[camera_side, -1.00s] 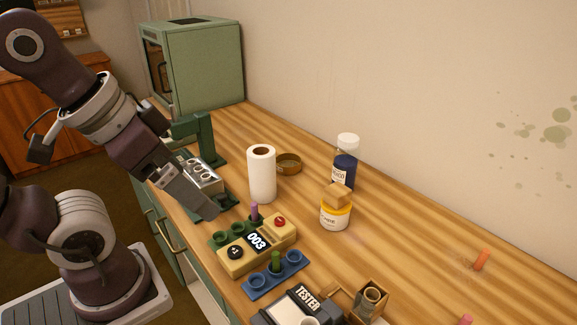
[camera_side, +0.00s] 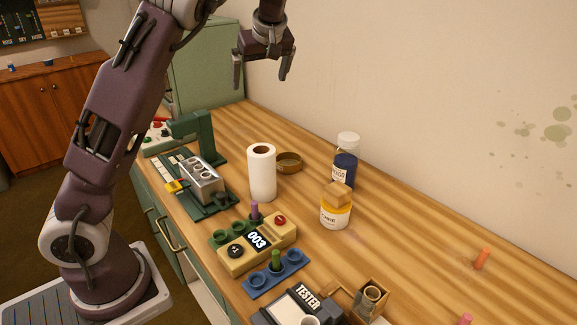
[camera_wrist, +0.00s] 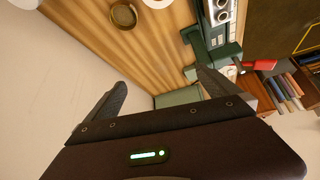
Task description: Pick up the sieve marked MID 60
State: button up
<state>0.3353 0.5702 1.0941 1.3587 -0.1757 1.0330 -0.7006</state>
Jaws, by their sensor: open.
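A round, shallow brass-coloured ring (camera_side: 289,161), which looks like a sieve, lies on the wooden bench behind the white paper roll. I can read no MID 60 mark on it. It also shows in the wrist view as a brass ring (camera_wrist: 123,15) near the top edge. My gripper (camera_side: 262,79) is raised high above the bench near the wall, in front of the green cabinet. Its fingers point down, apart and empty. In the wrist view my gripper's fingers (camera_wrist: 163,81) are spread with nothing between them, and the ring is well beyond them.
The paper roll (camera_side: 262,178) stands close to the ring. A counter box (camera_side: 257,246) and tester (camera_side: 297,304) lie nearer.

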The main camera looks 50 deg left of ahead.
aim_at(284, 160)
jog(key=w+r+y, duration=0.2)
jog(key=w+y, duration=0.4)
jog(key=w, duration=0.4)
jog(key=shift+n+y, duration=0.3)
jog(key=f, duration=3)
jog(key=shift+d+f, duration=0.2)
jog(key=shift+f, duration=0.05)
jog(key=shift+f+x, duration=0.25)
jog(key=shift+x, duration=1.35)
